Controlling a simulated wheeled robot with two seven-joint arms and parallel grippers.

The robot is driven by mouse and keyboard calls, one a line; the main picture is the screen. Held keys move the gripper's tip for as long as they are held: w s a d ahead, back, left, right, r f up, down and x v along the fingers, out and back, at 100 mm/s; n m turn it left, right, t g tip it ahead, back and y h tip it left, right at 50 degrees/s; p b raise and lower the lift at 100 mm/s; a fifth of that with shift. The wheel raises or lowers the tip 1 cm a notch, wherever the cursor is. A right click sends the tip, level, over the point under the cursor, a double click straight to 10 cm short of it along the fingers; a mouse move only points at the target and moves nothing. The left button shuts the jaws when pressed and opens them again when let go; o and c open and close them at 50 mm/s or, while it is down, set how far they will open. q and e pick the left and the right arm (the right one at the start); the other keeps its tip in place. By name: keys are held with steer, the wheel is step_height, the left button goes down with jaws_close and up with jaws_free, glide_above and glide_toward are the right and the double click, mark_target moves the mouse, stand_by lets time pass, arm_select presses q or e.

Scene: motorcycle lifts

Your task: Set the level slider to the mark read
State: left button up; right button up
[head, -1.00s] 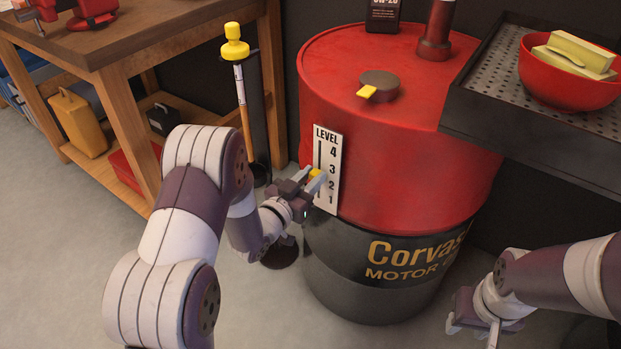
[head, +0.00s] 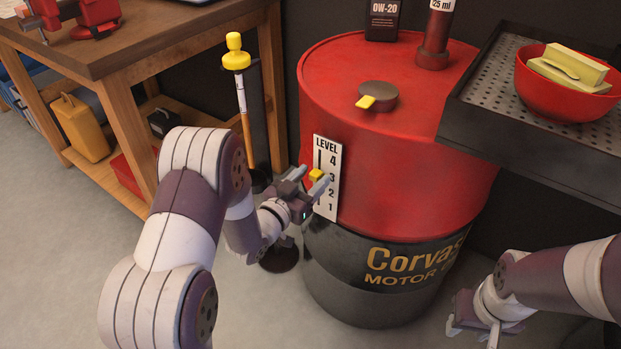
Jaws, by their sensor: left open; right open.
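A white level scale (head: 326,153) with the marks 1 to 4 is fixed upright on the side of the red and black drum (head: 420,150). The yellow slider knob (head: 316,174) sits in the scale's slot at about mark 3. My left gripper (head: 311,179) is open at the scale, its fingertips close to the knob; I cannot tell whether they touch it. My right gripper (head: 472,325) is low at the right, open and empty, away from the drum. A dipstick with a yellow cap (head: 236,58) and a pale banded shaft stands upright left of the drum.
A wooden workbench (head: 150,40) stands at the left. A perforated dark tray (head: 485,95) holding a red bowl (head: 545,95) juts out at the right. A dark bottle (head: 383,18) and a dark red cylinder (head: 433,45) stand on the drum beside a cap with a yellow tab (head: 366,102).

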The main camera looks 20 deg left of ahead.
arm_select(q)
steer(key=p+v, duration=0.1)
steer(key=v, duration=1.1)
steer(key=shift+s+p, duration=0.2)
steer(key=shift+p, duration=0.15)
steer(key=shift+a+r, duration=0.1)
